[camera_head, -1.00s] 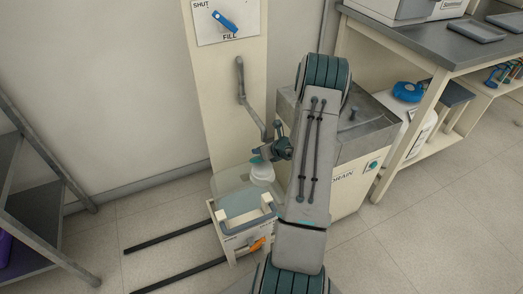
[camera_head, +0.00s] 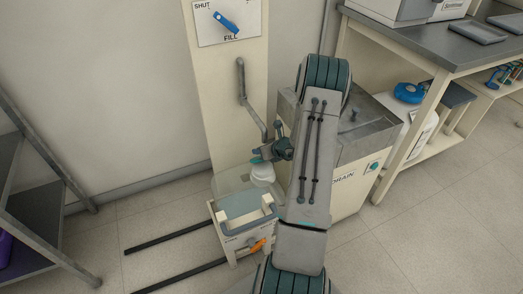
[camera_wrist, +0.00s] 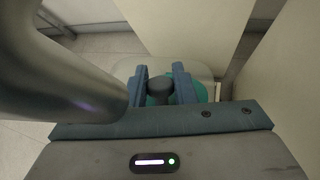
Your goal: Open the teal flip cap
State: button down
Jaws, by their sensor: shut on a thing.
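The teal flip cap (camera_head: 256,160) sits on the white neck (camera_head: 263,175) of a pale container, partly hidden by my gripper in the head view. In the wrist view the teal cap (camera_wrist: 200,92) shows under and beside the fingers. My gripper (camera_wrist: 160,86) points down over it, its two blue fingers closed on a dark round knob (camera_wrist: 160,91) that stands above the teal surface. My gripper also shows in the head view (camera_head: 268,152). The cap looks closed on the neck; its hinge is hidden.
A grey pipe arm (camera_head: 242,82) hangs from the cream column just behind. The drain cabinet (camera_head: 348,185) stands close on the right. A cream carrier with an orange lever (camera_head: 257,246) is in front, beside dark floor rails (camera_head: 165,240). A shelf rack (camera_head: 40,215) stands left.

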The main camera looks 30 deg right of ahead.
jog(key=shift+w+r, duration=0.25)
jog(key=shift+r, duration=0.05)
jog(key=c, duration=1.4)
grip_release()
jog(key=shift+o, duration=0.8)
jog(key=shift+s+f, duration=0.1)
jog(key=shift+s, duration=0.05)
jog(key=p+v, duration=0.2)
jog(key=v, duration=1.1)
jog(key=shift+s+r, duration=0.25)
jog(key=shift+d, duration=0.1)
